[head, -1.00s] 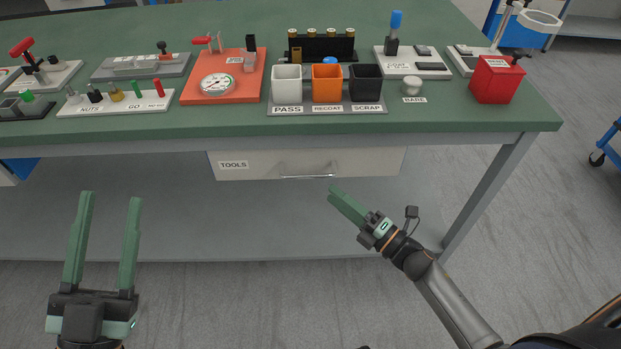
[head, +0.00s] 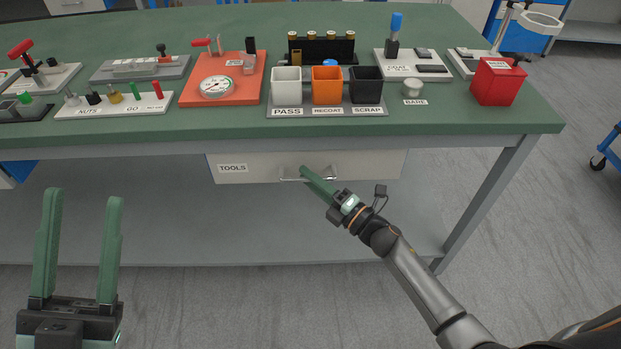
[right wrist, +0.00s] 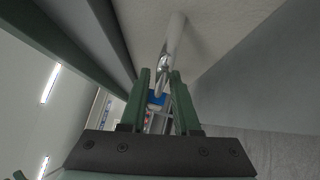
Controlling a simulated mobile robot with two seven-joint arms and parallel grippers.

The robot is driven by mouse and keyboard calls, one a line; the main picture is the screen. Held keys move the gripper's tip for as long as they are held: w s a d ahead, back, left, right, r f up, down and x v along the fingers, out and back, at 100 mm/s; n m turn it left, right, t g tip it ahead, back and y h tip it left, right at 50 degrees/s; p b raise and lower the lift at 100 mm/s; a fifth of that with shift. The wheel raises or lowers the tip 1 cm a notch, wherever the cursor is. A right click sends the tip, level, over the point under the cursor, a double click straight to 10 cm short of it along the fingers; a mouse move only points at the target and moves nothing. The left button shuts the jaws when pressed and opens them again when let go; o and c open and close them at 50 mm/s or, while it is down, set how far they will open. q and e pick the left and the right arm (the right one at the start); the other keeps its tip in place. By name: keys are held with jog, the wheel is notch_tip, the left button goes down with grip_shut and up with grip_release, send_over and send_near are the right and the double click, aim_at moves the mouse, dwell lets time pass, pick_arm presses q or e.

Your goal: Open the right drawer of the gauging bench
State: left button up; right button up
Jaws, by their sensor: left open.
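The drawer labelled TOOLS (head: 260,168) is under the right part of the bench (head: 430,117) and looks shut. Its bar handle (head: 288,178) is at the middle of the front. My right gripper (head: 303,171) is at the handle, its fingers pointing up and left toward the drawer front. In the right wrist view, the handle (right wrist: 172,40) runs between the two fingertips (right wrist: 160,74), with gaps beside it, so the gripper looks open around it. My left gripper (head: 84,195) is open and empty, low at the left, away from the bench.
The bench top carries a PASS bin (head: 286,86), a RECOAT bin (head: 327,86), a SCRAP bin (head: 366,86), a red box (head: 497,82) and an orange gauge plate (head: 222,88). A bench leg (head: 485,205) stands right of the drawer. The floor before the drawer is clear.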

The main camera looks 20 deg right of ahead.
grip_shut()
dwell(1.1)
